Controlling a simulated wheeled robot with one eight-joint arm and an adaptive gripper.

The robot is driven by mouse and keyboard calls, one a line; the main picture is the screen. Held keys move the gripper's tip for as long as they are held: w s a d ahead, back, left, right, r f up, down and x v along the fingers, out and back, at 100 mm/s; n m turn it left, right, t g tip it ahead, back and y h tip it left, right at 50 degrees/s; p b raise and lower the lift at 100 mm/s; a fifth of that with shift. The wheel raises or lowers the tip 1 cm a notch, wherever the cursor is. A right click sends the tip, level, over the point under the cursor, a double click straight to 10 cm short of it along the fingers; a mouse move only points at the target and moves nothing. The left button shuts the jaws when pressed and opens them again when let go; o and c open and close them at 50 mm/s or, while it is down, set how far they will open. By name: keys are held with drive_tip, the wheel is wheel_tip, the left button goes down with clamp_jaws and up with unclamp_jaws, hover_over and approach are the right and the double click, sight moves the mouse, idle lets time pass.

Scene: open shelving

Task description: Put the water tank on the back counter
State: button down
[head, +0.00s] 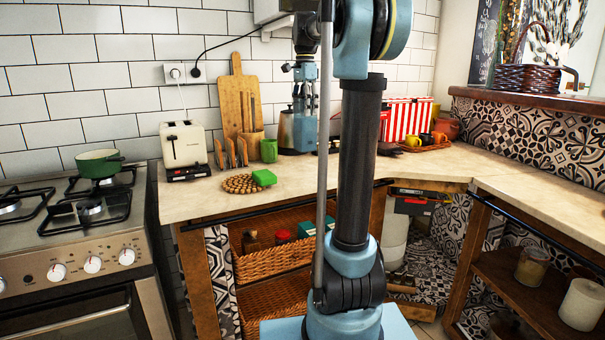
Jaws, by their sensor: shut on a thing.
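My gripper (302,72) is over the back counter (215,190), partly hidden by my own column and arm. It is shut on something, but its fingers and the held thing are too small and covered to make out. A grey-blue shape (304,120) shows just below it, close to the counter's back wall; I cannot tell whether this is the water tank or part of my arm. A metallic pot-like thing (285,130) shows directly left of that shape. No other thing is clearly a water tank.
A red-striped box (407,120) and tray with cups (428,144) stand right. The counter's right front is clear.

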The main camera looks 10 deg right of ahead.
sight(305, 135)
drive_tip(key=shift+w+d+f, duration=0.1)
drive_tip(key=shift+w+f, duration=0.05)
drive_tip(key=shift+f, duration=2.35)
drive_tip(key=shift+w+f, duration=0.1)
drive_tip(key=shift+f, duration=2.4)
drive_tip(key=shift+c, duration=2.3)
unclamp_jaws()
wheel_tip(305, 135, up, 12)
